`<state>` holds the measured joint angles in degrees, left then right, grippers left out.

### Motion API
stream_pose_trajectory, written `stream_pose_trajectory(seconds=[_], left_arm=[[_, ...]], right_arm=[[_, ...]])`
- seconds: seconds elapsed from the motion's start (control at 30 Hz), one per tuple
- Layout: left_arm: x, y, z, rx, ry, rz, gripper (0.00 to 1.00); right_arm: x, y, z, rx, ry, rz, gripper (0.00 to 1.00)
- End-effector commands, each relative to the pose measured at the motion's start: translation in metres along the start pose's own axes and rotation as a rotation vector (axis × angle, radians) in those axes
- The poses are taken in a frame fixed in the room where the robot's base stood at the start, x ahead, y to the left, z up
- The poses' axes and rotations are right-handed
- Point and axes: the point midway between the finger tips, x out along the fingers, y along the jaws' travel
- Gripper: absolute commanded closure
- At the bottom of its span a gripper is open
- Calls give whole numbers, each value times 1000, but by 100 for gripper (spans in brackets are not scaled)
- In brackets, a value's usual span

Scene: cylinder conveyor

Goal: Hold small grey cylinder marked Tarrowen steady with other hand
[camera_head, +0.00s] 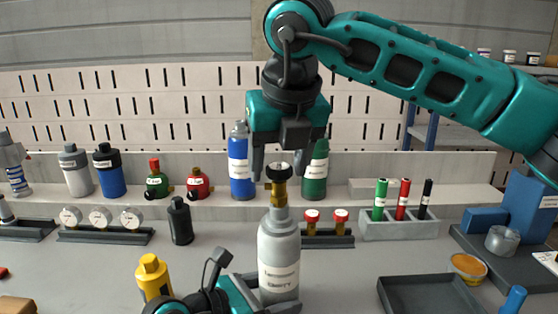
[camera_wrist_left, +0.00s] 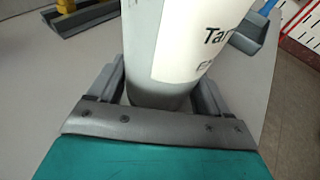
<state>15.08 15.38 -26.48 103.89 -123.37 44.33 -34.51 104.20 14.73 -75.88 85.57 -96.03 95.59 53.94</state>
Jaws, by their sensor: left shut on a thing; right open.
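The small grey cylinder (camera_head: 279,247) stands upright on the bench, with a white label marked Tarrowen and a brass valve (camera_head: 278,188) with a black knob on top. In the left wrist view the cylinder (camera_wrist_left: 141,50) fills the space between the jaws, its label partly cut off. My left gripper (camera_wrist_left: 160,95) is shut around its lower body; it also shows low in the head view (camera_head: 262,290). My right gripper (camera_head: 279,167) points down from above, open, with its fingers on either side of the valve knob. I cannot tell whether they touch it.
A yellow cylinder (camera_head: 153,277) stands left of my left gripper. Behind are a blue cylinder (camera_head: 240,170) and a green one (camera_head: 314,175). An empty dark tray (camera_head: 432,293) lies at right.

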Motion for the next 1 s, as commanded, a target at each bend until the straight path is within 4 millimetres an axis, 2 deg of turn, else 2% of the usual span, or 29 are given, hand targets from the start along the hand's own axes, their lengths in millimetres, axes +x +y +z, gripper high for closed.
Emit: stream_pose_trajectory(seconds=[0.33, 0.7, 1.0], left_arm=[[0, 0, 0, 0, 0, 0, 58], [0, 0, 0, 0, 0, 0, 58], [0, 0, 0, 0, 0, 0, 58]], right_arm=[[0, 0, 0, 33, 1, -15, 39], [0, 0, 0, 437, 0, -182, 39], [0, 0, 0, 488, 0, -202, 39]])
